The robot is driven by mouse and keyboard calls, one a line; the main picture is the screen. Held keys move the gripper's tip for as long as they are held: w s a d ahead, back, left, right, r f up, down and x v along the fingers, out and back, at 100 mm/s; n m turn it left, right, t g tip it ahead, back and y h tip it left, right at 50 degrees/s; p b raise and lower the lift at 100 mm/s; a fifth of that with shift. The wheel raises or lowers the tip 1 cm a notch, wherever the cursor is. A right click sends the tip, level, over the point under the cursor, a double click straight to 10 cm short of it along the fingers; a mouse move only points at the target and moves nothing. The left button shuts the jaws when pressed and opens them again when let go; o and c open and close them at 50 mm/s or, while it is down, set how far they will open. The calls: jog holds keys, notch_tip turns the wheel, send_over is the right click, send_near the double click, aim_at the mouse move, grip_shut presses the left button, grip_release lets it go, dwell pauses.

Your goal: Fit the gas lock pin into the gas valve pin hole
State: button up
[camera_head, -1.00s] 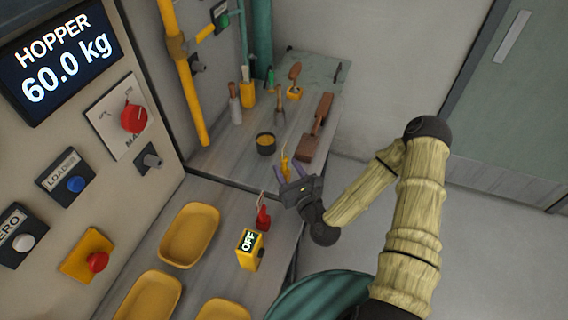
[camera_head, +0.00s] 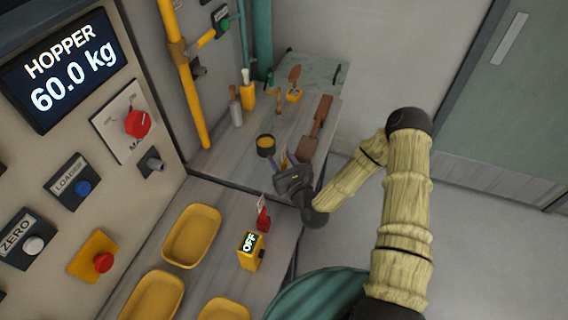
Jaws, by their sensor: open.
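A small yellow upright piece (camera_head: 284,160), perhaps the gas lock pin, stands on the grey bench near its front edge. My gripper (camera_head: 285,157) is open around or just in front of it, one finger on each side. The gripper body hides its lower part, and I cannot tell whether the fingers touch it. The gas valve (camera_head: 207,38), with a yellow handle, is on the thin pipe at the upper left. Its pin hole is too small to make out.
A dark cup (camera_head: 265,145) stands just left of my fingers. A brown wooden tool (camera_head: 317,127) lies to the right. Brushes and scoops stand behind. Nearer are a red tagged piece (camera_head: 263,220), a yellow OFF box (camera_head: 251,250) and yellow trays (camera_head: 190,236). A yellow pipe (camera_head: 184,85) rises at left.

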jog(key=shift+c, duration=0.2)
grip_shut()
notch_tip(320, 180, up, 10)
jog(key=b, duration=0.1)
dwell(0.6)
